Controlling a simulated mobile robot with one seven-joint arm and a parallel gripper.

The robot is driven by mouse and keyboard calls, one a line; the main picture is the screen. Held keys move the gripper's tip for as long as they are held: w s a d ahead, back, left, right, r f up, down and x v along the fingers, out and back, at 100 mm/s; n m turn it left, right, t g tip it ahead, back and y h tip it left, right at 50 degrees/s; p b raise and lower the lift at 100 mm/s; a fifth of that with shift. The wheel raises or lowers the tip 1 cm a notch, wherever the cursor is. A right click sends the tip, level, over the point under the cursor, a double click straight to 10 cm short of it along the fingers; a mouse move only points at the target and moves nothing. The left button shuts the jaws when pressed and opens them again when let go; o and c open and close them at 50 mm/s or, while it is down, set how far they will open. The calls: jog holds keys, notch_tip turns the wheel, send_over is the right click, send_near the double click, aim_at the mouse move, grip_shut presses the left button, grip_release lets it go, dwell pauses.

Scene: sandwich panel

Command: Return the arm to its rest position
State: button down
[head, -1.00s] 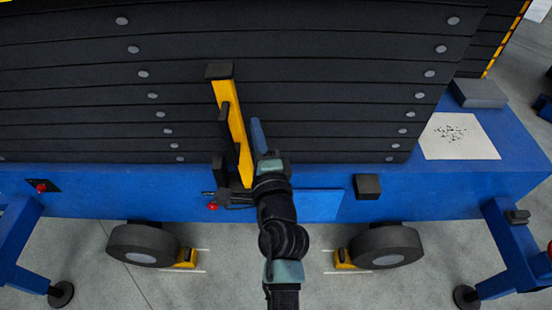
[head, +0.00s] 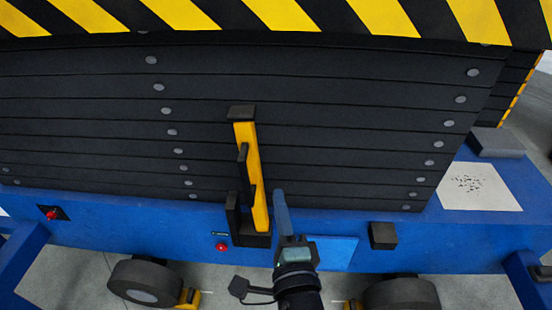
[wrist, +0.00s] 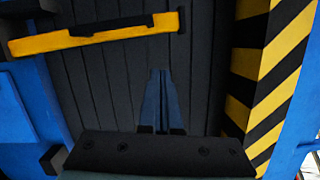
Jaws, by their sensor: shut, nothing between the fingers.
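My gripper (head: 281,200) reaches up from the bottom middle of the head view, with its slim blue fingers together and nothing held. The fingers (wrist: 160,98) also show in the middle of the wrist view, pointing at the dark slatted panel. They are just right of an upright yellow lever (head: 254,180) in the head view; whether they touch anything behind cannot be told. The lever lies across the upper left of the wrist view (wrist: 95,36). The lower arm is cut off by the bottom edge.
A dark slatted wall (head: 330,110) rises from a blue base (head: 120,222) with wheels (head: 148,283). A yellow-black striped edge (head: 285,14) crosses the top. A red button (head: 221,247) and a black block (head: 383,236) are on the base front. A white speckled plate (head: 478,187) lies right.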

jog(key=s+d+r+n+t+h, duration=0.1)
jog(key=s+r+n+t+h, duration=0.2)
jog(key=r+n, duration=0.75)
jog(key=s+d+r+n+t+h, duration=0.2)
jog(key=r+n+h, duration=0.35)
jog(key=r, duration=1.05)
jog(key=s+d+r+n+t+h, duration=0.1)
jog(key=s+r+n+t+h, duration=0.2)
jog(key=r+n, duration=0.8)
jog(key=s+a+r+m+t+y, duration=0.1)
jog(key=s+a+r+m+y, duration=0.1)
jog(key=a+r+m+y, duration=0.4)
jog(key=r+m+y, duration=0.1)
jog(key=m+y, duration=0.1)
jog(key=y, duration=0.1)
jog(key=shift+s+a+r+m, duration=0.15)
jog(key=shift+s+a+m, duration=0.1)
jog(key=shift+a+m, duration=0.05)
jog(key=shift+y, duration=0.25)
